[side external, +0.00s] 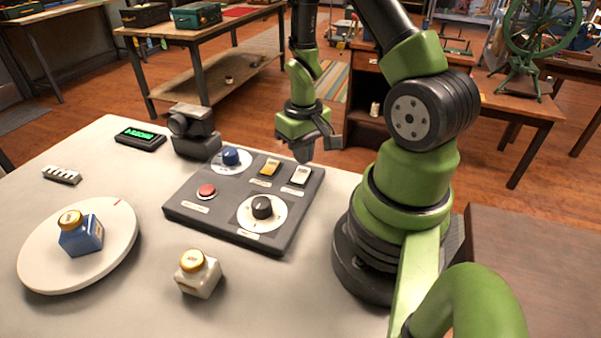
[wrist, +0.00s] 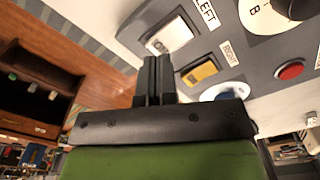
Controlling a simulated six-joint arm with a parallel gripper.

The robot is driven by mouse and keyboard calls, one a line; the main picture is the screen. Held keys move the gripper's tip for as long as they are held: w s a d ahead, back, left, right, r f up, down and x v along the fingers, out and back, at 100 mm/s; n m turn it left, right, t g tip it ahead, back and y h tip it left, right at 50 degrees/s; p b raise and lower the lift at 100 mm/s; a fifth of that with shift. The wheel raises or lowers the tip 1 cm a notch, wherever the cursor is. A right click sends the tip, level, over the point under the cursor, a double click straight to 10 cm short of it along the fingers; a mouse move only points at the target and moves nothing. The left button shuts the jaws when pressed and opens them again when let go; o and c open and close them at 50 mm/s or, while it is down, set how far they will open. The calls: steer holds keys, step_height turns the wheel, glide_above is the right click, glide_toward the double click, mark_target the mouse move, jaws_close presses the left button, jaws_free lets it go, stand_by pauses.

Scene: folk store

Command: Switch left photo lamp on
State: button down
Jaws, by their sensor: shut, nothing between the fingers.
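The control panel (side external: 225,215) is a dark slab on the white table. A white rocker switch (side external: 301,175) sits at its far right corner; in the wrist view this white switch (wrist: 171,36) is beside the label "LEFT". An amber rocker switch (side external: 270,167) is next to it; in the wrist view the amber switch (wrist: 200,72) is beside the label "RIGHT". My gripper (side external: 304,152) is shut and empty, pointing down near the far edge of the white switch. In the wrist view my fingertips (wrist: 153,60) are close to that switch; I cannot tell whether they touch it.
The panel also has a blue knob (side external: 231,156), a red button (side external: 206,190) and a black dial (side external: 262,207). A white jar (side external: 198,275) stands in front. A blue jar (side external: 81,236) is on a white turntable (side external: 115,255). A camera (side external: 193,130) and green display (side external: 140,138) are behind.

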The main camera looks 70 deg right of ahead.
steer(key=shift+f, duration=1.25)
stand_by(0.4)
steer(key=shift+r, duration=3.55)
steer(key=shift+w+r, duration=0.1)
steer(key=shift+r, duration=0.05)
step_height(320, 180, up, 6)
steer(key=t, duration=0.2)
glide_above(302, 170)
steer(key=w+a, duration=0.2)
steer(key=a, duration=0.1)
steer(key=s+a+r+n+t+y, duration=0.2)
steer(key=s+a+r+t, duration=0.3)
steer(key=a+r, duration=0.7)
step_height(302, 170, up, 3)
steer(key=shift+s+a+f, duration=0.1)
steer(key=shift+s+a, duration=0.15)
steer(key=shift+s, duration=0.95)
